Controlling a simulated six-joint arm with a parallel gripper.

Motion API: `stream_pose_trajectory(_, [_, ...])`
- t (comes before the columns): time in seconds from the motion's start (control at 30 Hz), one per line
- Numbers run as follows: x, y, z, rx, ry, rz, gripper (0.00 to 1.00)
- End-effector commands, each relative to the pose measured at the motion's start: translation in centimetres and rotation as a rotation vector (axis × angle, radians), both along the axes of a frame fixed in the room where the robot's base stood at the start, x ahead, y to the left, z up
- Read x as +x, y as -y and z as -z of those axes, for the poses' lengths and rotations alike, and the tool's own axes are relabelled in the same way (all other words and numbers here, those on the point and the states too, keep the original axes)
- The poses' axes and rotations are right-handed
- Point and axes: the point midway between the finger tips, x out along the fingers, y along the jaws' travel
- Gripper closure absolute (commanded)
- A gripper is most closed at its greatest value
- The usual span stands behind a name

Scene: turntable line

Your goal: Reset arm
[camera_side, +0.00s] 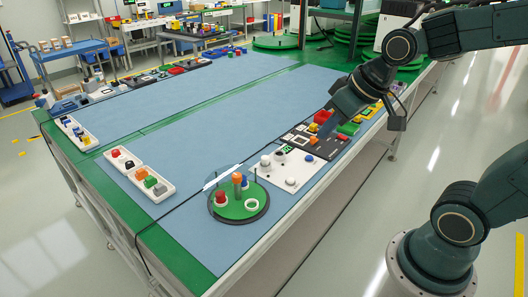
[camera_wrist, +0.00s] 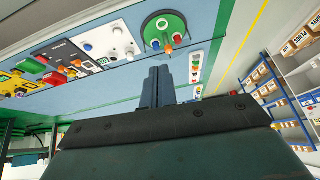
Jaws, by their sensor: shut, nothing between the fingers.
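My gripper (camera_side: 327,126) is in the air above the row of panels at the table's right side, pointing down and left. In the wrist view its fingers (camera_wrist: 157,84) are together with nothing between them. The round green turntable (camera_side: 236,212) stands at the front of the table, apart from my gripper. A red-topped piece, an orange cylinder (camera_side: 237,187) and a white ring (camera_side: 251,204) are on it, with a clear curved screen behind. The turntable also shows at the top of the wrist view (camera_wrist: 153,40).
A white panel (camera_side: 288,178) with knobs and a black panel (camera_side: 318,148) lie along the right edge, with red, green and yellow blocks beyond. White trays (camera_side: 158,190) of coloured pieces lie at the left. The blue mat's middle (camera_side: 220,130) is clear.

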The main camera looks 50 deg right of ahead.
Motion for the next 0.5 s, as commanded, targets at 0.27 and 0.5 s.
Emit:
stream_pose_trajectory(0.27, [-5.6, -0.9, -2.0, -0.041, -0.011, -0.022, 1.0])
stream_pose_trajectory(0.5, [-8.8, -1.1, -2.5, -0.054, -0.023, -0.026, 1.0])
